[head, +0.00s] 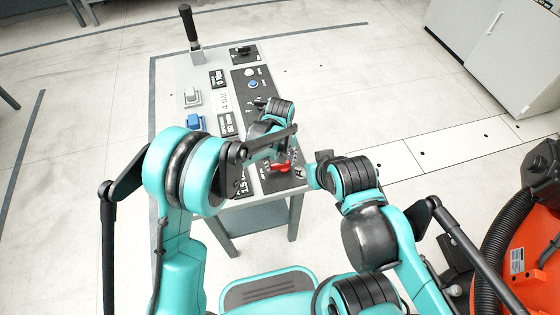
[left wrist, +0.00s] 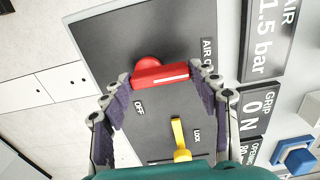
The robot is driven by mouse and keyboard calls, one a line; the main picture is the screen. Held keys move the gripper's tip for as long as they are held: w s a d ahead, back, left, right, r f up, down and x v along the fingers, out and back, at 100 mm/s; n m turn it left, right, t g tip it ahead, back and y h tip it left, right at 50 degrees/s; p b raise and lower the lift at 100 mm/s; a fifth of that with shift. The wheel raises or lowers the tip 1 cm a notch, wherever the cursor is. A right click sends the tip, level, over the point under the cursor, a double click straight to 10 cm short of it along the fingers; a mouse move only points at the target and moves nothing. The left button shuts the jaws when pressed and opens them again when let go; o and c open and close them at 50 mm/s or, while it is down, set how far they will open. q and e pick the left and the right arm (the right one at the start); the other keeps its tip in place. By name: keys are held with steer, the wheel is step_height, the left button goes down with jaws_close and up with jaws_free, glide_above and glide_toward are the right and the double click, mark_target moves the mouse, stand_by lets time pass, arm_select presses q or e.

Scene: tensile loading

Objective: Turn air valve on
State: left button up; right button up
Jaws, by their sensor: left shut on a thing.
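The red air valve handle (left wrist: 160,73) sits on the dark panel (left wrist: 108,38) in the left wrist view, lying crosswise in the picture. A label below it reads OFF; an AIR label to its right is partly covered. My left gripper (left wrist: 163,80) has its two dark pads on either side of the handle and is shut on it. In the head view the red handle (head: 282,168) shows at the near end of the console, with my left gripper (head: 284,160) over it and partly hidden by my arm.
Blue and white buttons, display plates and a black upright lever (head: 188,24) stand along the console.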

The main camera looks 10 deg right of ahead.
arm_select(q)
steer(key=shift+s, duration=0.1)
stand_by(0.4)
steer(key=o, duration=1.2)
steer(key=shift+c, duration=0.2)
step_height(320, 180, up, 12)
